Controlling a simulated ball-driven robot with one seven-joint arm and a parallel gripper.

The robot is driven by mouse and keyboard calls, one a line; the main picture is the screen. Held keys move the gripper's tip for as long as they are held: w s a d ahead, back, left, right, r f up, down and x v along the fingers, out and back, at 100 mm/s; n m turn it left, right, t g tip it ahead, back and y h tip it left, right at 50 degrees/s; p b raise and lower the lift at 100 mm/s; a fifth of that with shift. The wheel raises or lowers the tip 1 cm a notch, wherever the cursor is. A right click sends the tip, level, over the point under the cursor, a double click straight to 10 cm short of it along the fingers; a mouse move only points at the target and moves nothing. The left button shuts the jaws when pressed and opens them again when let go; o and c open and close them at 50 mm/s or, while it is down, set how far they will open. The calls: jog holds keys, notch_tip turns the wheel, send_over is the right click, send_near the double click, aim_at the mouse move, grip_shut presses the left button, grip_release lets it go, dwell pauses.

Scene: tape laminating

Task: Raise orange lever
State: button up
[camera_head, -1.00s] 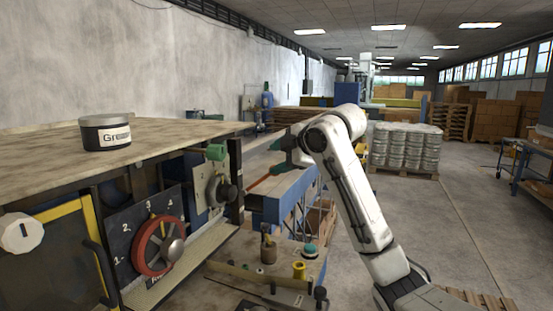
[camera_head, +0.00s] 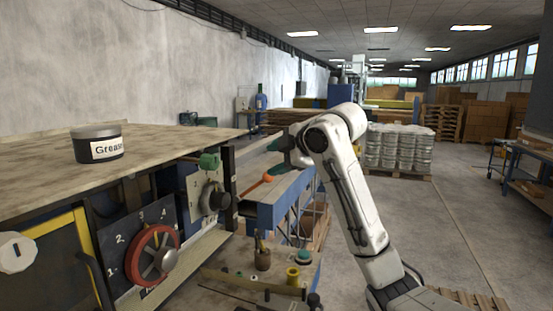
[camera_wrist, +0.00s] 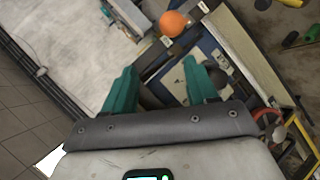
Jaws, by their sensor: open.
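The orange lever (camera_head: 268,177) is a thin slanted rod with an orange round end, at the side of the machine near the table's right edge. In the wrist view its orange ball end (camera_wrist: 173,23) lies ahead of and apart from the fingertips. My gripper (camera_head: 273,156) is just above and beside the lever's end in the head view. In the wrist view my gripper (camera_wrist: 160,66) shows two teal fingers spread apart with nothing between them. The lever's lower part is partly hidden in the wrist view.
A green knob (camera_head: 210,160), a black knob (camera_head: 217,200) and a red handwheel (camera_head: 154,256) are on the machine front. A grease can (camera_head: 98,145) stands on the worktop (camera_head: 150,150). A lower shelf (camera_head: 230,284) holds small items.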

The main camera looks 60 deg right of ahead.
jog(key=shift+r, duration=0.1)
jog(key=b+v, duration=0.2)
jog(key=v, duration=0.8)
jog(key=shift+s, duration=0.3)
jog(key=shift+a+r, duration=0.1)
jog(key=shift+s, duration=0.1)
